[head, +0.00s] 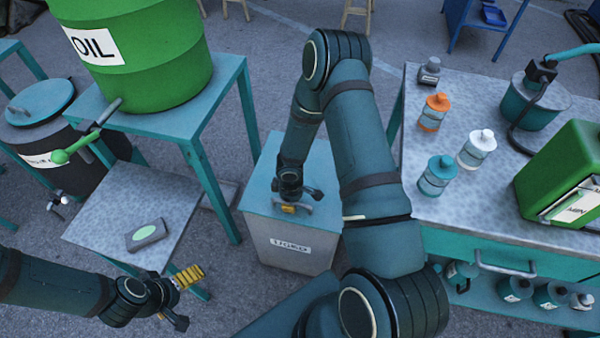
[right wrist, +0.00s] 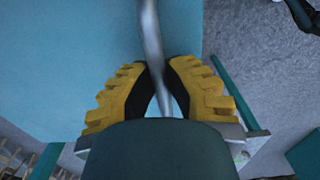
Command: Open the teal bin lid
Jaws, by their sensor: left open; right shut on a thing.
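The grey bin (head: 290,250) stands on the floor in the middle of the head view, with a label on its front. Its teal lid (head: 262,185) lies flat on top and looks closed; my right arm hides part of its right side. My right gripper (head: 289,207) is over the lid. In the right wrist view its yellow-and-black fingers (right wrist: 160,85) are shut on the grey lid handle (right wrist: 150,35), with the teal lid (right wrist: 70,60) behind. My left gripper (head: 180,297) is open and empty at the lower left, away from the bin.
A green oil drum (head: 155,60) stands on a teal stand left of the bin. A lower tray (head: 165,195) holds a grey block (head: 146,235). At right, a workbench (head: 485,215) carries several bottles and a green can (head: 560,180). A dark barrel (head: 50,125) stands far left.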

